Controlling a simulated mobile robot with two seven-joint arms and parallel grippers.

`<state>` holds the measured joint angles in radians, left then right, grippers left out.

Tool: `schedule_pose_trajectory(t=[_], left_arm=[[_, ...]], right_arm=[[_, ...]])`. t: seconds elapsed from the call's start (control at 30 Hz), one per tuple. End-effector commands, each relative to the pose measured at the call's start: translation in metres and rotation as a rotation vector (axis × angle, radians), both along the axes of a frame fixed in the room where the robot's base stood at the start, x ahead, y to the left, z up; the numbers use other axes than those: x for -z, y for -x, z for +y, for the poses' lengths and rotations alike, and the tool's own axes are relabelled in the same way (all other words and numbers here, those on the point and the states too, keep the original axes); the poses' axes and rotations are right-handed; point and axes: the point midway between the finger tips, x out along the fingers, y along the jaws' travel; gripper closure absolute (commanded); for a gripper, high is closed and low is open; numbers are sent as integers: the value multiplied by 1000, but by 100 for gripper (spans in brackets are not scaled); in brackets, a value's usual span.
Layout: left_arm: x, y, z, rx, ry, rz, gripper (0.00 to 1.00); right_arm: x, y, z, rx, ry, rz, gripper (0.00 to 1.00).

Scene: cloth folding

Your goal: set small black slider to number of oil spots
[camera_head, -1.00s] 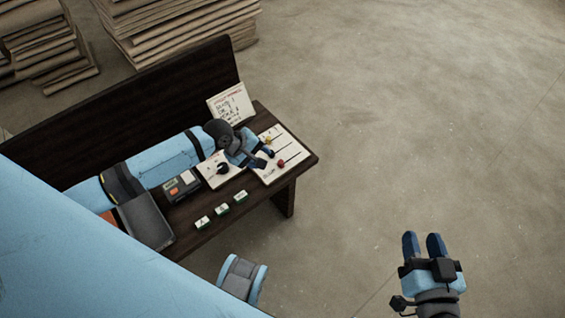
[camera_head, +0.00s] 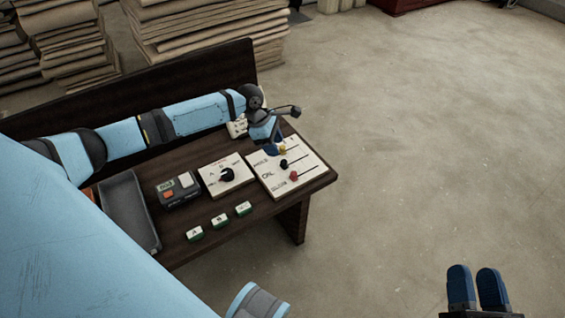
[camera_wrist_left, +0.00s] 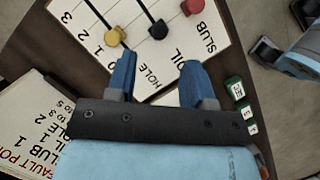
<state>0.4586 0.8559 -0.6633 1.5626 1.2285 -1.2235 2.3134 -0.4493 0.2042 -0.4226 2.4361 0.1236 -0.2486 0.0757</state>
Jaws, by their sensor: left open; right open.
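The white slider board (camera_head: 308,166) lies at the bench's right end with yellow, red and black knobs. The small black slider (camera_head: 284,163) is the middle one, on the OIL row; it also shows in the left wrist view (camera_wrist_left: 158,28), near the labelled end of its slot. My left gripper (camera_head: 270,146) is above the board's back edge beside the yellow knob (camera_head: 282,149). In the left wrist view its fingers (camera_wrist_left: 156,66) are apart and empty, with the black slider beyond them. My right gripper (camera_head: 474,270) is open and empty over the floor.
A dial board (camera_head: 210,178), a dark device (camera_head: 178,190), a grey tray (camera_head: 130,215) and several small green-white blocks (camera_head: 220,220) are on the bench. A fault-points card (camera_wrist_left: 28,120) is partly visible in the left wrist view. Floor to the right is clear.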

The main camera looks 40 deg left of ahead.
Motion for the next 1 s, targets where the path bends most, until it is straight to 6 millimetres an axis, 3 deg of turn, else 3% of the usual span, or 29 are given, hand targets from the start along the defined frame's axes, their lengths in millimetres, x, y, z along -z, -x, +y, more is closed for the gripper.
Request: schedule_pose_trajectory(t=[0.03,0.1,0.3,0.73,0.77,0.97,1.0], left_arm=[[16,-2,-4,0,0,0,52],[28,-4,-9,0,1,0,52],[52,-9,-19,-1,0,-2,52],[61,-10,-23,1,0,-1,52],[60,-10,-23,1,0,-1,54],[60,-10,-23,1,0,-1,100],[60,-10,-23,1,0,-1,100]], right_arm=[[12,-1,0,-6,10,17,57],[21,-1,1,-14,22,44,57],[39,-2,3,-33,55,101,57],[44,-2,4,-42,67,126,57],[44,-2,4,-42,67,126,57],[45,-2,4,-42,67,126,57],[45,-2,4,-42,67,126,57]])
